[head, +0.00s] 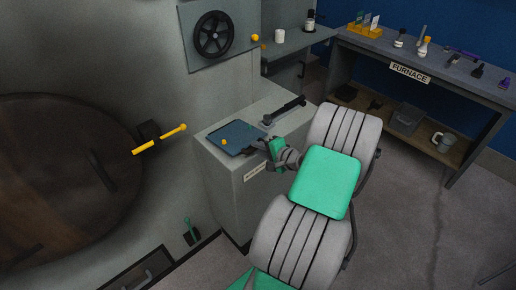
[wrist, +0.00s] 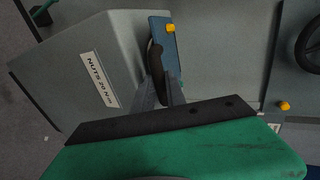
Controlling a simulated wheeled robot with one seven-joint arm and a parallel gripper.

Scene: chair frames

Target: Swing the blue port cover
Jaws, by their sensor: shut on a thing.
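The blue port cover (head: 237,133) is a flat plate with a yellow knob (head: 224,142), at the top of the grey pedestal. In the wrist view, the cover (wrist: 166,48) shows as a narrow blue strip with its yellow knob (wrist: 170,28) near the upper end. My gripper (head: 268,145) is at the cover's right edge. In the wrist view, my gripper (wrist: 161,92) has its fingers closed around a dark curved handle (wrist: 156,62) that lies against the cover. The handle's join to the cover is not clear.
The grey pedestal (head: 226,185) bears a label. A black bar tool (head: 284,111) lies behind the cover. A yellow lever (head: 160,139) sticks out from the wall at left. A black handwheel (head: 214,35) is on the wall above. The furnace bench (head: 454,78) stands at right; the floor before it is open.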

